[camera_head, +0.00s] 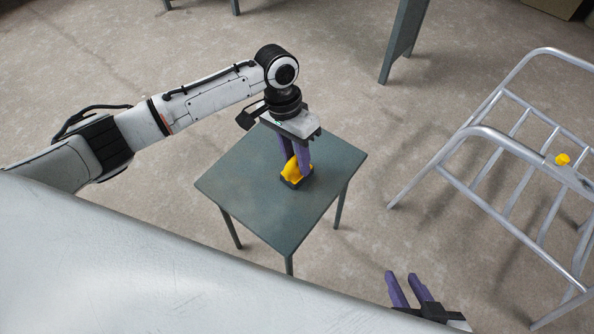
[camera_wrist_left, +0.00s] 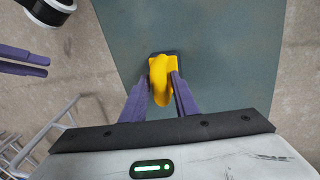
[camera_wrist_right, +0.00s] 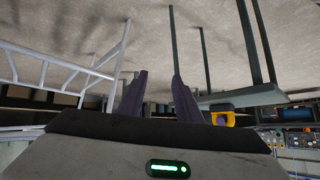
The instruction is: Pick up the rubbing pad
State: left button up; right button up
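The rubbing pad (camera_head: 291,173) has a yellow handle and a dark base. It rests on the small grey-green table (camera_head: 235,180). The handle also shows in the left wrist view (camera_wrist_left: 161,82). My left gripper (camera_head: 295,163) points down at the pad, its purple fingers on both sides of the handle, closed against it as far as I can see. The pad also shows in the right wrist view (camera_wrist_right: 224,118). My right gripper (camera_head: 408,278) is open and empty, away from the table at the lower right.
A grey-green table leg (camera_head: 403,40) stands at the back. The tabletop around the pad is clear. Shelves with equipment show in the right wrist view.

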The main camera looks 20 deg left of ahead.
pick_arm(q)
jog(key=shift+c, duration=0.9)
jog(key=shift+r, duration=0.1)
grip_shut()
pick_arm(e)
jog(key=shift+s+f, duration=0.1)
jog(key=shift+s, duration=0.15)
pick_arm(q)
notch_tip(320, 180, up, 9)
jog(key=p, duration=0.2)
jog(key=shift+p, duration=0.35)
jog(key=shift+r, duration=0.5)
pick_arm(e)
jog(key=shift+d+r, duration=0.2)
jog(key=shift+r, duration=0.35)
